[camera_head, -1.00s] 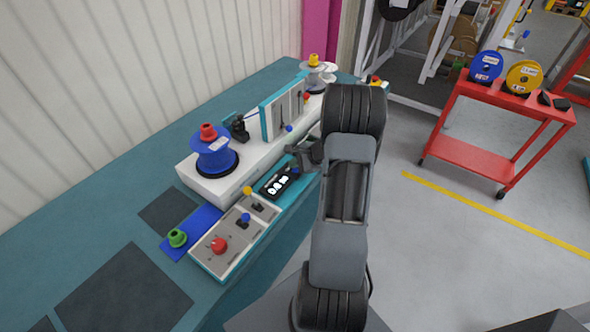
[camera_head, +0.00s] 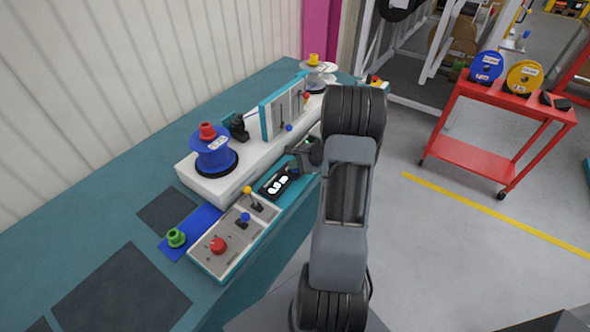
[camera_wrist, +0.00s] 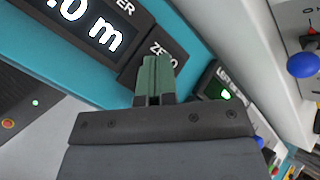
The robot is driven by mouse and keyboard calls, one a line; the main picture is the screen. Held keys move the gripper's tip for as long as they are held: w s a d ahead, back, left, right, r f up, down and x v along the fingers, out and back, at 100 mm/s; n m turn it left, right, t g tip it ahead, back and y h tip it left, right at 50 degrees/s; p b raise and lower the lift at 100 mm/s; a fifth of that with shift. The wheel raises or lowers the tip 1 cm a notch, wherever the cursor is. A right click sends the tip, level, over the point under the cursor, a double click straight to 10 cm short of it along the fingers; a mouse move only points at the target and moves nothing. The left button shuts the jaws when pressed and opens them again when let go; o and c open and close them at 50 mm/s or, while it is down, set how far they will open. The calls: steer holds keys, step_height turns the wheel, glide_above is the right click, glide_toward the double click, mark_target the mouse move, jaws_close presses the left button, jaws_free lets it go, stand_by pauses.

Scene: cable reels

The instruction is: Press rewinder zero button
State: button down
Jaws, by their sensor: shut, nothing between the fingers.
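The rewinder's counter display (camera_head: 277,186) with lit white digits sits on the teal console. In the wrist view, its screen (camera_wrist: 85,25) fills the upper left and ends in ".0 m". The dark zero button (camera_wrist: 133,66), lettered "ZERO", lies beside it, partly hidden behind my fingers. My gripper (camera_wrist: 154,64) is shut and empty, its green fingertips over the button's lettering. I cannot tell whether they touch it. In the head view, my gripper (camera_head: 297,168) is at the right end of the display, partly hidden by my arm.
A lever panel (camera_head: 235,238) with a red knob is left of the display. A blue reel (camera_head: 213,153) stands on the white machine behind. A blue knob (camera_wrist: 303,65) and a small green-lit screen (camera_wrist: 218,88) are right of my fingers. A red cart (camera_head: 505,120) stands on the floor at right.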

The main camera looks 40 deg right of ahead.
stand_by(0.4)
steer(key=shift+r+p, duration=0.45)
steer(key=shift+r, duration=0.35)
steer(key=shift+r, duration=0.1)
steer(key=shift+r+p, duration=1.65)
steer(key=shift+r, duration=0.8)
steer(key=shift+f, duration=0.1)
